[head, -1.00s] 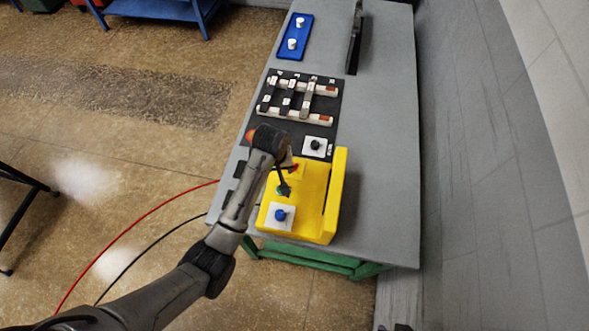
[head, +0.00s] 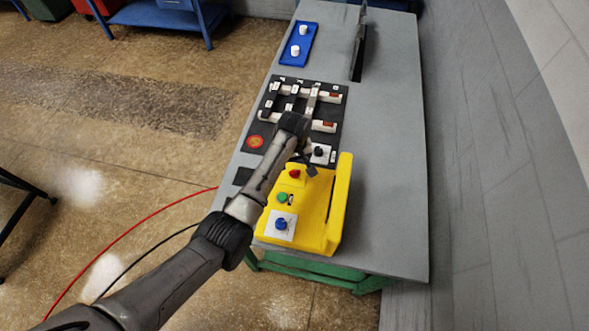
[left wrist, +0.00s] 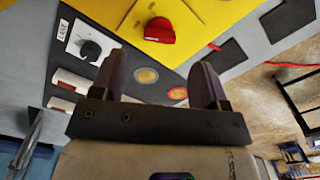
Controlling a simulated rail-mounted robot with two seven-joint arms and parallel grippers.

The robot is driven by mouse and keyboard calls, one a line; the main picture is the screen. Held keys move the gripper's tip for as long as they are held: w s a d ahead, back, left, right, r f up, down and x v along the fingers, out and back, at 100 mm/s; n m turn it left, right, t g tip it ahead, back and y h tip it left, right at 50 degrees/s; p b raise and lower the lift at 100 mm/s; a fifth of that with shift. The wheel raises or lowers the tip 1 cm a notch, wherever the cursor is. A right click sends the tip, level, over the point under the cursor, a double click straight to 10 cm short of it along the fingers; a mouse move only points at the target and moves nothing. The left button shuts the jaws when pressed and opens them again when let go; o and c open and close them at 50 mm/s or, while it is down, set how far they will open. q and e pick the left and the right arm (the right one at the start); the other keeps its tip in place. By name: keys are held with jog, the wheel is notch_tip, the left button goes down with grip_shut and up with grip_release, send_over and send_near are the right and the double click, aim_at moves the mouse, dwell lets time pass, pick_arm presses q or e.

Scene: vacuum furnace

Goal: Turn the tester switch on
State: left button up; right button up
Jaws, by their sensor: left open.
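A yellow tester box (head: 310,215) sits at the near end of the grey table. On it are a blue knob (head: 281,224) on a white plate, a green button (head: 282,198) and a red knob (head: 294,174). The red knob also shows in the left wrist view (left wrist: 160,30). My left gripper (head: 309,168) hangs over the far edge of the box, near a black knob (head: 319,152) on a white plate. In the left wrist view the black knob (left wrist: 91,49) lies left of the open, empty fingers (left wrist: 162,80). My right gripper is not in view.
A blue plate (head: 288,55) with two white knobs and an upright dark piece (head: 358,50) stand farther back. The table's right side is clear.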

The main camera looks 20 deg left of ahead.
aim_at(295, 171)
pick_arm(q)
jog(key=shift+f+b, duration=0.35)
jog(key=shift+f, duration=2.5)
jog(key=c, duration=0.9)
